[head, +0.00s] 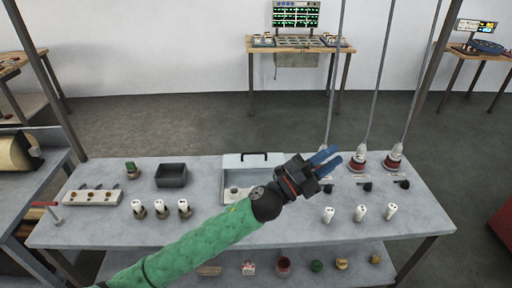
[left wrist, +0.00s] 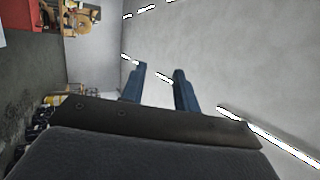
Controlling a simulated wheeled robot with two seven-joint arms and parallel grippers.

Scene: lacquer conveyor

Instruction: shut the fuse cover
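The fuse cover (head: 240,160) appears to be the pale panel with a black handle at the back middle of the grey table. It looks raised behind a shallow pale box (head: 231,184), which has a small round part inside. My left arm crosses in front of the box and hides its right part. My left gripper (head: 325,160) is to the right of the cover, apart from it, with blue fingers pointing right. In the left wrist view its fingers (left wrist: 159,85) stand apart with nothing between them. My right gripper is in neither view.
White cylinders (head: 328,214) stand front right, with more in holders (head: 161,209) front left. A dark bin (head: 171,175) and a pale block with several pegs (head: 92,197) are at left. Red-and-white fittings (head: 393,158) on poles stand at back right.

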